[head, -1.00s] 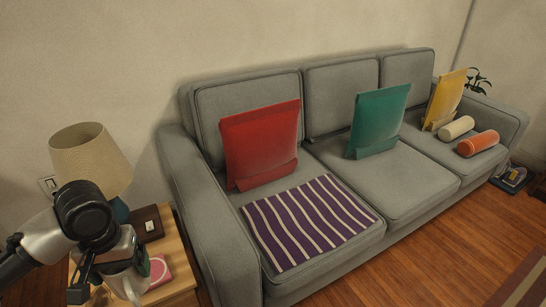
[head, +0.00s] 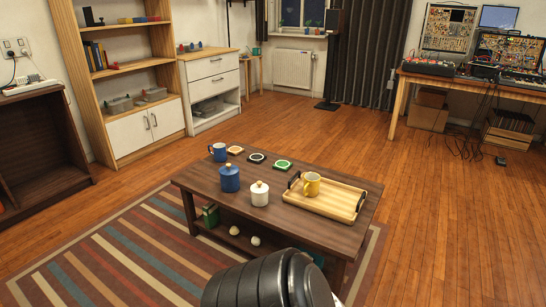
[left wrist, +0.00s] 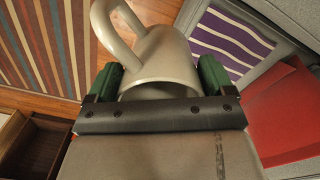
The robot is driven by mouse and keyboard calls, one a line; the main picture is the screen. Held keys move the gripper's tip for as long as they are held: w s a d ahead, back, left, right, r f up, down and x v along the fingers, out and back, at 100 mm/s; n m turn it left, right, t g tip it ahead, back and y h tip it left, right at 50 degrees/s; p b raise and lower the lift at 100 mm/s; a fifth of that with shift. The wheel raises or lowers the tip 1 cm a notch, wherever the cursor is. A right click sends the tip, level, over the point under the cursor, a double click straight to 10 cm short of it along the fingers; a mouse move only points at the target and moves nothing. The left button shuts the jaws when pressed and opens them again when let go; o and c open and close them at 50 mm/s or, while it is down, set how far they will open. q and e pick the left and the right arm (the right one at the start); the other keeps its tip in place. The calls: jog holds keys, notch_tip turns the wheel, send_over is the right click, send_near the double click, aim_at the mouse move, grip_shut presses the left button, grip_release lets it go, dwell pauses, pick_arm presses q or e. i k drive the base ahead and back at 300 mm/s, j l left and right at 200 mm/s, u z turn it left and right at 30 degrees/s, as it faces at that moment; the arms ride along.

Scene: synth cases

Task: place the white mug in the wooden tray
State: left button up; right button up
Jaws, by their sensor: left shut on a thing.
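The wooden tray (head: 336,204) lies on the dark coffee table in the head view, with black handles at its ends. A yellow mug (head: 312,183) stands in it, toward its left part. In the left wrist view my left gripper (left wrist: 158,80) is shut on the white mug (left wrist: 166,52), its green-padded fingers on either side. The mug's handle points to the upper left of that view, and its lower part is partly hidden by the gripper. The head view shows neither the white mug nor the left gripper. My right gripper is not in view.
The coffee table (head: 240,216) also holds a blue mug (head: 219,152), a blue jar (head: 229,179), a white jar (head: 259,194) and several coasters. The right part of the tray is bare. A striped rug (head: 120,256) lies left of the table. Open wooden floor (head: 450,220) lies to the right.

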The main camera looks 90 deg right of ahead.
aim_at(340, 206)
jog(key=l+z, duration=0.1)
jog(key=z, duration=0.3)
jog(key=l+z, duration=0.1)
jog(key=z, duration=0.3)
jog(key=l+z, duration=0.1)
jog(key=z, duration=0.3)
jog(key=l+z, duration=0.1)
jog(key=z, duration=0.35)
jog(key=l+z, duration=0.1)
jog(key=z, duration=0.3)
jog(key=i+l+z, duration=0.2)
jog(key=l+z, duration=0.15)
jog(key=z, duration=0.15)
jog(key=i+l+z, duration=0.25)
jog(key=z, duration=0.25)
jog(key=i+l+z, duration=0.15)
jog(key=i+z, duration=0.15)
jog(key=z, duration=0.15)
jog(key=i+l+z, duration=0.15)
jog(key=i, duration=0.55)
